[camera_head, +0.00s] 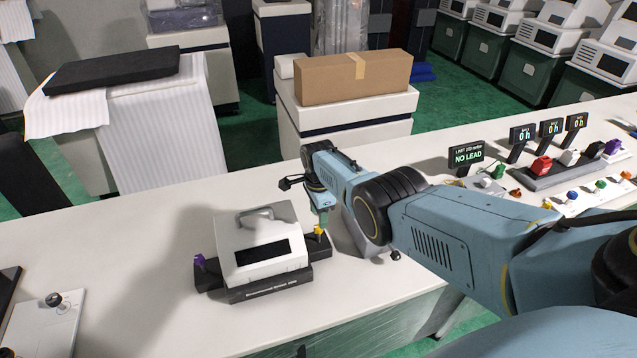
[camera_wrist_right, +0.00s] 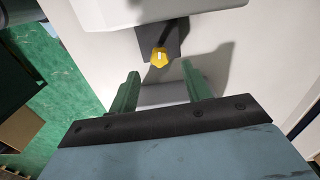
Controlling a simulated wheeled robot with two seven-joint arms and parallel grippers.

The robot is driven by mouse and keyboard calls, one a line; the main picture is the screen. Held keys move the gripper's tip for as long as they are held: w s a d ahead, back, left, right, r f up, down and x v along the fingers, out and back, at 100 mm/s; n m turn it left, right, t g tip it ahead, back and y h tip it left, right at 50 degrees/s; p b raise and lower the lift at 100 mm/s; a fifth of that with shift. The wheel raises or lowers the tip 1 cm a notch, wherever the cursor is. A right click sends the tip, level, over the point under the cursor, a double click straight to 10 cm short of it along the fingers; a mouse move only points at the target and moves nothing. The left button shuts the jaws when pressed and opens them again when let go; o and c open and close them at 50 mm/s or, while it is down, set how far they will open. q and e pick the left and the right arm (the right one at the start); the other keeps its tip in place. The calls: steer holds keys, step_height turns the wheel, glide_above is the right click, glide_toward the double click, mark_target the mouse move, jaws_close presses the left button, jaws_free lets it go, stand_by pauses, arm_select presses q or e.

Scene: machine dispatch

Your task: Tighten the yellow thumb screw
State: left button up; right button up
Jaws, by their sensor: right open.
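The yellow thumb screw (camera_head: 319,231) stands at the right end of the black base (camera_head: 262,286) under a white machine with a handle (camera_head: 262,238). In the right wrist view the yellow thumb screw (camera_wrist_right: 159,57) sits on a dark bracket just beyond my fingertips, roughly midway between them. My right gripper (camera_head: 322,217) is above and close to the screw; its green fingers (camera_wrist_right: 160,85) are spread and empty. From the head I cannot tell whether a finger touches the screw. A purple thumb screw (camera_head: 199,261) is at the base's left end. My left gripper is not in view.
A "NO LEAD" display (camera_head: 467,156) and a dark rack with coloured plugs (camera_head: 570,165) stand at the right. A panel with a black knob (camera_head: 54,300) lies at the left. The white table (camera_head: 130,268) is clear around the machine's left side.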

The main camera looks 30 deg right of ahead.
steer(key=shift+r, duration=0.7)
steer(key=shift+r+b, duration=0.15)
steer(key=shift+b, duration=0.15)
steer(key=shift+r, duration=0.65)
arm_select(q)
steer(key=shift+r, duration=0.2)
arm_select(e)
steer(key=shift+r, duration=2.95)
steer(key=shift+f, duration=0.1)
